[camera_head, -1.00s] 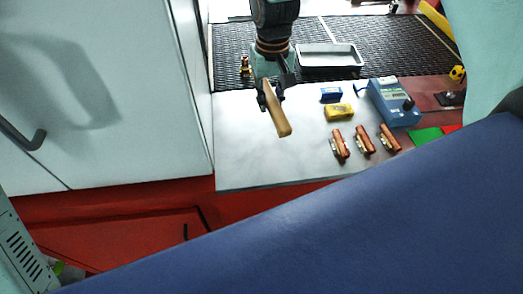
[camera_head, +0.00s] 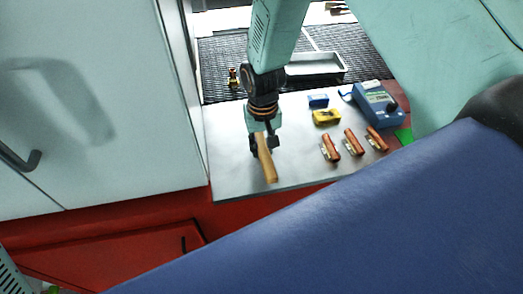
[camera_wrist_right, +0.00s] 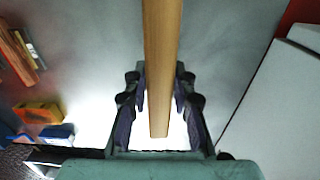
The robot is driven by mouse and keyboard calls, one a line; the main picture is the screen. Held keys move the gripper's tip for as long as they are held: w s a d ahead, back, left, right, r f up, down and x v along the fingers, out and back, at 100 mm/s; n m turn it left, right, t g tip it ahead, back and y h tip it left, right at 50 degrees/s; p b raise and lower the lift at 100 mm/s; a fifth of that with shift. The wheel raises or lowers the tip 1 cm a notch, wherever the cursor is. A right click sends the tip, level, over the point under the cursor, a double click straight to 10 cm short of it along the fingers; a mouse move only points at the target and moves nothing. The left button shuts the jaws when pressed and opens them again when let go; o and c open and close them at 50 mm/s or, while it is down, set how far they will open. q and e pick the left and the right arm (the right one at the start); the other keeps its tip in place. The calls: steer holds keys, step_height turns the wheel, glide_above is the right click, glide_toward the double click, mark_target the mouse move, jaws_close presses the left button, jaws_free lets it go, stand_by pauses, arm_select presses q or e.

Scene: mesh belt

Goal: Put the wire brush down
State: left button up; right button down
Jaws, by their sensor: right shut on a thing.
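The wire brush (camera_head: 268,168) shows as a light wooden handle; its bristles cannot be made out. My right gripper (camera_head: 264,145) is shut on it over the left part of the grey metal tabletop (camera_head: 226,150). The handle points toward the front edge, tilted. In the right wrist view the handle (camera_wrist_right: 161,50) runs between the two dark fingers of my right gripper (camera_wrist_right: 160,92). I cannot tell if the brush touches the top. My left gripper is not in view.
Right of the brush lie three copper-coloured pieces (camera_head: 354,142), a yellow block (camera_head: 326,117), a blue block (camera_head: 318,101) and a blue meter (camera_head: 376,103). A grey tray (camera_head: 316,70) stands on the black mesh belt (camera_head: 219,57). A pale cabinet (camera_head: 95,110) borders the left. The tabletop around the gripper is clear.

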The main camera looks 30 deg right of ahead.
mark_target(261, 153)
steer(key=shift+a+f, duration=0.25)
steer(key=shift+f, duration=0.85)
steer(key=shift+w+d+f, duration=0.1)
steer(key=shift+w+f, duration=0.15)
steer(key=shift+f, duration=0.05)
steer(key=shift+w+d+f, duration=0.1)
steer(key=shift+d, duration=0.2)
steer(key=shift+s+a, duration=0.2)
steer(key=shift+s, duration=0.15)
steer(key=c, duration=1.3)
jaws_free()
steer(key=shift+a, duration=0.15)
steer(key=shift+c, duration=0.2)
steer(key=shift+o, duration=1.2)
steer(key=shift+w+d+f, duration=0.15)
steer(key=shift+w+d, duration=0.05)
steer(key=shift+d, duration=0.05)
steer(key=shift+a, duration=0.15)
